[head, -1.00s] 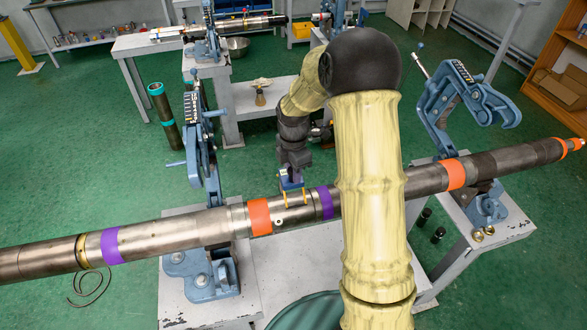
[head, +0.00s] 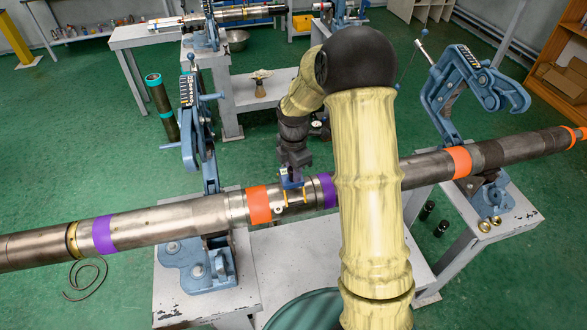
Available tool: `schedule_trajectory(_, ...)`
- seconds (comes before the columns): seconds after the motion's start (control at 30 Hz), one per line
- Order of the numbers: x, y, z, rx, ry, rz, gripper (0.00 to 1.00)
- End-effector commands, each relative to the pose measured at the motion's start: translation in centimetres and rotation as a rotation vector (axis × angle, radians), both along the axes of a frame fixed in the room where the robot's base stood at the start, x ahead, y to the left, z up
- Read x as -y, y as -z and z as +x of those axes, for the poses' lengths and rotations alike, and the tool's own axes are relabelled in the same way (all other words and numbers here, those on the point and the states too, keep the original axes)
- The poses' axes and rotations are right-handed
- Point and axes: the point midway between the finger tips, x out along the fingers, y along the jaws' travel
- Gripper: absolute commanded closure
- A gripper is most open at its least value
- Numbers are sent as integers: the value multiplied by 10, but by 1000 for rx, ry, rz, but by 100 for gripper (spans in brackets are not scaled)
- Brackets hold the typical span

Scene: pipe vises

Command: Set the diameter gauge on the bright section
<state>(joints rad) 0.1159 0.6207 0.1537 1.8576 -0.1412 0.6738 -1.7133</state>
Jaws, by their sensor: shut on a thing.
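The long steel pipe (head: 177,220) runs across the view, resting on the vise stands. Its bright section (head: 311,190) lies between an orange band (head: 259,204) and a purple band (head: 328,190). The diameter gauge (head: 292,184) is a small blue piece with two yellow prongs. My gripper (head: 292,174) is shut on it from above. The gauge is at the bright section, with its prongs in front of the near face of the pipe. I cannot tell whether it touches the metal. My own arm hides the pipe right of the purple band.
An open blue vise (head: 197,150) stands left of the gauge, and another (head: 462,90) stands open at the right. A thin wire loop (head: 86,279) hangs near the left part of the pipe. Small black cylinders (head: 427,211) and brass rings (head: 485,225) sit at the right.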

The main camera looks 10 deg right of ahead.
Motion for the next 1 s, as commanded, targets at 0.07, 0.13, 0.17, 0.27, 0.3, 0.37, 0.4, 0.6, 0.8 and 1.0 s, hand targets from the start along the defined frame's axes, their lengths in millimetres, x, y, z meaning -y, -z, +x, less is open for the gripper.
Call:
schedule_trajectory(0.07,0,9,0,0,0,0,100)
schedule_trajectory(0.13,0,14,1,1,0,-1,100)
schedule_trajectory(0.17,1,15,1,1,0,-1,100)
schedule_trajectory(0.27,1,19,1,2,0,-1,100)
schedule_trajectory(0.3,1,20,1,2,0,-1,100)
schedule_trajectory(0.37,1,20,1,2,1,-1,100)
schedule_trajectory(0.4,1,20,1,2,1,-1,100)
schedule_trajectory(0.6,1,20,1,2,1,-1,100)
schedule_trajectory(0.8,1,20,1,2,0,-1,100)
schedule_trajectory(1.0,1,19,1,1,1,-2,100)
